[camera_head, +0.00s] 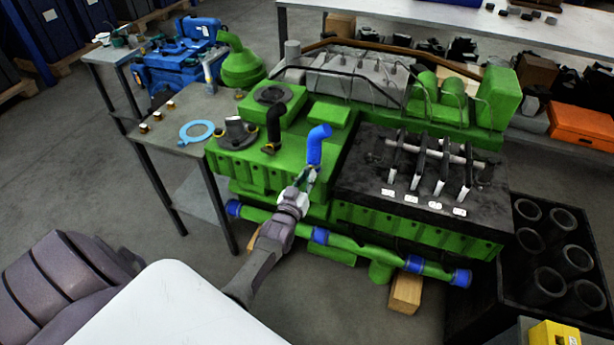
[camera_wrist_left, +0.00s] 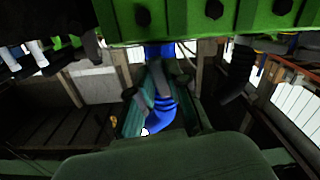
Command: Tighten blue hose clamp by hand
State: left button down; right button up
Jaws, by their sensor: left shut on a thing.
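In the left wrist view the ribbed blue hose (camera_wrist_left: 160,112) shows between the finger pads. The clamp at the hose's foot is mostly hidden by the fingers; I cannot make out its band or how tight it is. My right gripper is not in view.
A black hose (camera_head: 273,125) with a brass-coloured clamp stands just left of the blue one. A green pipe with blue joints (camera_head: 345,242) runs along the engine's front. A black crate of cylinders (camera_head: 550,255) stands right.

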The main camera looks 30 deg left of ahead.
pick_arm(q)
jog(key=shift+s+f+m+b, duration=0.1)
jog(key=shift+m+b, duration=1.9)
jog(key=shift+m, duration=5.5)
jog(key=shift+s+f+m+b, duration=0.1)
jog(key=shift+m+b, duration=1.9)
jog(key=shift+m, duration=5.5)
